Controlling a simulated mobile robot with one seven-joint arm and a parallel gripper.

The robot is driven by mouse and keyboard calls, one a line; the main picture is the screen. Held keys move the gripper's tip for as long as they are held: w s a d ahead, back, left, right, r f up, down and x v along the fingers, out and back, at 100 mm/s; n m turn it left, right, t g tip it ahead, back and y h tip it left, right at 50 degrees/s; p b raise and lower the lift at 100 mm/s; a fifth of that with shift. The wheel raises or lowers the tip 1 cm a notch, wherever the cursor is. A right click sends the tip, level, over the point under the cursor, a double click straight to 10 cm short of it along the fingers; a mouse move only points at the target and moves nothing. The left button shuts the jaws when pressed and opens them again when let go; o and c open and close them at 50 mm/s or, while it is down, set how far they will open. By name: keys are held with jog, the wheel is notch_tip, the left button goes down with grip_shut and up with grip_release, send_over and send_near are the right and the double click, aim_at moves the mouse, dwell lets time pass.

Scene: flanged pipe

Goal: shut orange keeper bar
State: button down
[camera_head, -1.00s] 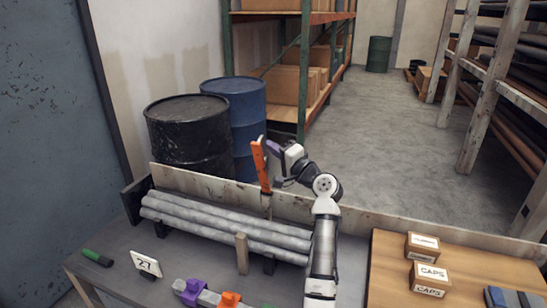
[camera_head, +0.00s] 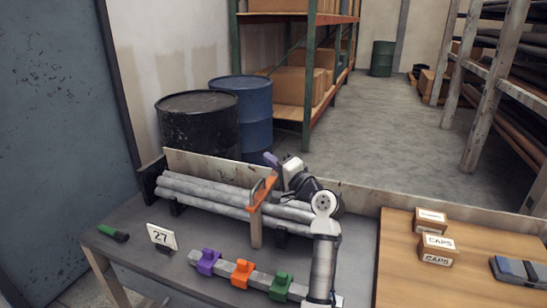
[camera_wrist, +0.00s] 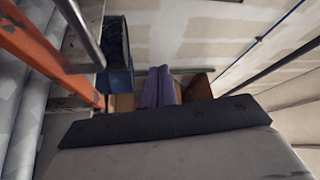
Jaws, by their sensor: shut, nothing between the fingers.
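The orange keeper bar (camera_head: 262,193) lies across the grey pipes (camera_head: 205,194), running from the rear of the rack toward the front wooden post (camera_head: 256,232). Its front end is at the top of that post; I cannot tell whether it is fully seated. My gripper (camera_head: 271,159) is shut and empty, just above and behind the bar's rear end. In the wrist view its purple fingers (camera_wrist: 160,88) are together. The orange bar (camera_wrist: 45,55) runs down the left side there, beside the fingers, with a metal rod close by.
Purple (camera_head: 207,262), orange (camera_head: 242,273) and green (camera_head: 281,286) clamps sit on a grey bar at the front. A "27" sign (camera_head: 162,237) and a green-handled tool (camera_head: 112,233) are at left. CAPS boxes (camera_head: 437,249) stand right. Drums (camera_head: 199,125) stand behind.

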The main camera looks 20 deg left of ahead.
jog(key=shift+s+f+b, duration=0.4)
jog(key=shift+s+f, duration=0.25)
jog(key=shift+f, duration=0.25)
